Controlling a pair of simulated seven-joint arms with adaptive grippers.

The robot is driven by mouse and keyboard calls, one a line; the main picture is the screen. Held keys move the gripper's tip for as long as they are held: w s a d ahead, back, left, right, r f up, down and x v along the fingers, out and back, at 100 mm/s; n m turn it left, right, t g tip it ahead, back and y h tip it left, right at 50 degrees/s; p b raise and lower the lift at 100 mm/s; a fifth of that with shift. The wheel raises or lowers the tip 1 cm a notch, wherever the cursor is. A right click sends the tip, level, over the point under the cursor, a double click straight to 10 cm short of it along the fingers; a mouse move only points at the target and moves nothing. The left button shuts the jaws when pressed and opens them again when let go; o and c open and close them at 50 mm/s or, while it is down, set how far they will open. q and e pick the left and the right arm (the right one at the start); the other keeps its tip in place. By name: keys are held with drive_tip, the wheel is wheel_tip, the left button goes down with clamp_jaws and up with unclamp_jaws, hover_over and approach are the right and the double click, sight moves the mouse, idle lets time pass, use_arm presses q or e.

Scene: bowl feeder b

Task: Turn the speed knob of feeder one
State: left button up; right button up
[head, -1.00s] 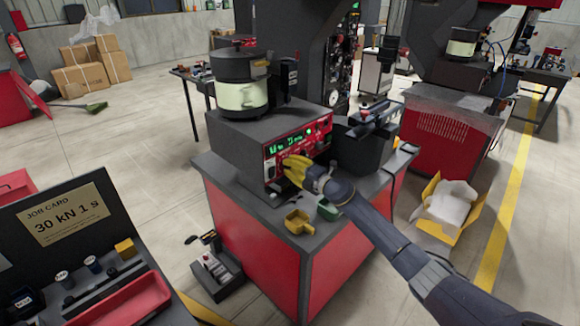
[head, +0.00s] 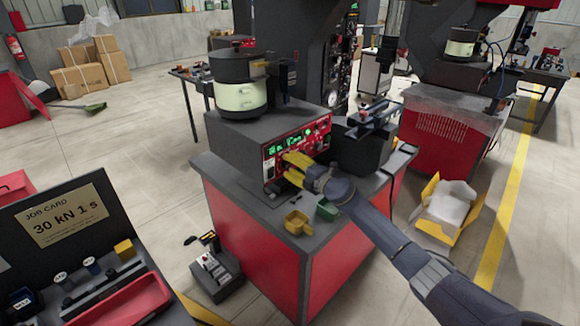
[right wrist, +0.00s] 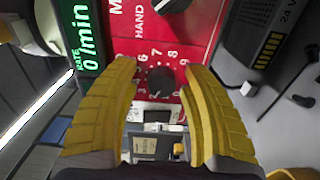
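The feeder (head: 238,138) is a dark box on a red cabinet, with a round bowl (head: 238,97) on top and a red front panel (head: 316,130). In the right wrist view a black knob (right wrist: 160,80) with a ring of white numerals sits on the red panel (right wrist: 185,30). My right gripper (head: 296,170) is at the panel's lower front. Its yellow fingers stand apart on either side of the knob in the right wrist view (right wrist: 160,70), with visible gaps. I cannot tell the remaining depth. The knob is hidden in the head view. My left gripper is not in view.
A green display (right wrist: 88,38) reading 0/min is beside the left finger. A yellow scoop (head: 298,222) and a green item (head: 327,209) lie on the cabinet top below my right wrist. A dark box (head: 362,148) stands right of the feeder. A job card (head: 66,215) is at left.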

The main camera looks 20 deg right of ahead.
drive_tip(key=shift+o, duration=0.2)
drive_tip(key=shift+s+f, duration=0.15)
drive_tip(key=v, duration=1.1)
drive_tip(key=shift+s+d, duration=0.15)
drive_tip(key=shift+s, duration=0.2)
